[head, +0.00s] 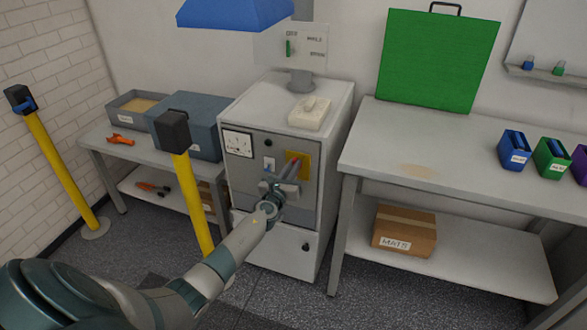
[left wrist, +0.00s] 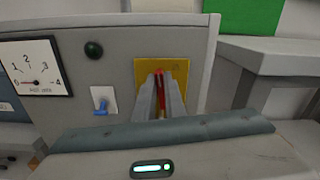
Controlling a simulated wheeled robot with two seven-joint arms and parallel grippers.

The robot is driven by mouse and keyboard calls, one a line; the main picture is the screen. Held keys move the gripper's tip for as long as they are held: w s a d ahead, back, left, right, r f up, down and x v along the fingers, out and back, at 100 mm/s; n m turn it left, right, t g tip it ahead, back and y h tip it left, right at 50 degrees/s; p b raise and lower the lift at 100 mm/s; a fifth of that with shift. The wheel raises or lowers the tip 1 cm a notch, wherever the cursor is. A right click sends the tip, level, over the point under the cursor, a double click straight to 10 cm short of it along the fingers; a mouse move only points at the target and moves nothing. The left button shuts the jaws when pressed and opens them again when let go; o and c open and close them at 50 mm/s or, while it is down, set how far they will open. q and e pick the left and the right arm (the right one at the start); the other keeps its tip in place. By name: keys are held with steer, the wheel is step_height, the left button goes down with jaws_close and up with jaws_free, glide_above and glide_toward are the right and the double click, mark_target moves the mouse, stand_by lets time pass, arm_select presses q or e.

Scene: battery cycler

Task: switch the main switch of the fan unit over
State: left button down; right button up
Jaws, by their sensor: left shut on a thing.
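The fan unit looks to be the grey cabinet (head: 311,109) in the middle of the head view. Its front has a yellow plate (head: 304,160) with a red switch handle (head: 293,167). In the left wrist view the yellow plate (left wrist: 178,68) is straight ahead, and the red handle (left wrist: 160,80) stands upright between my fingers. My left gripper (head: 291,177) is shut on the red handle, and its fingers hide part of it. My right gripper is not in view.
A grey bench (head: 440,150) is at the right. A blue hood (head: 235,14) hangs above.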

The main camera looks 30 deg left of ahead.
arm_select(q)
steer(key=shift+s+a+f+n+b, duration=0.2)
steer(key=shift+n+b, duration=0.55)
steer(key=shift+n, duration=2)
steer(key=shift+w+a+f+n+b, duration=0.1)
steer(key=shift+a+f+n+b, duration=0.45)
steer(key=shift+n, duration=2.15)
steer(key=shift+s+d+f+n+b, duration=0.1)
steer(key=shift+n+b, duration=0.85)
steer(key=shift+n, duration=1.8)
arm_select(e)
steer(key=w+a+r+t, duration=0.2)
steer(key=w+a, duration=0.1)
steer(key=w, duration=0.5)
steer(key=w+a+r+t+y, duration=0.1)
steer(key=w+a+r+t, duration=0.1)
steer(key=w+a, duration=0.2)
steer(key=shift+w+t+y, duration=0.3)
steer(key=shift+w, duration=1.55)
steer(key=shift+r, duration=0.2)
arm_select(q)
steer(key=c, duration=1.8)
jaws_free()
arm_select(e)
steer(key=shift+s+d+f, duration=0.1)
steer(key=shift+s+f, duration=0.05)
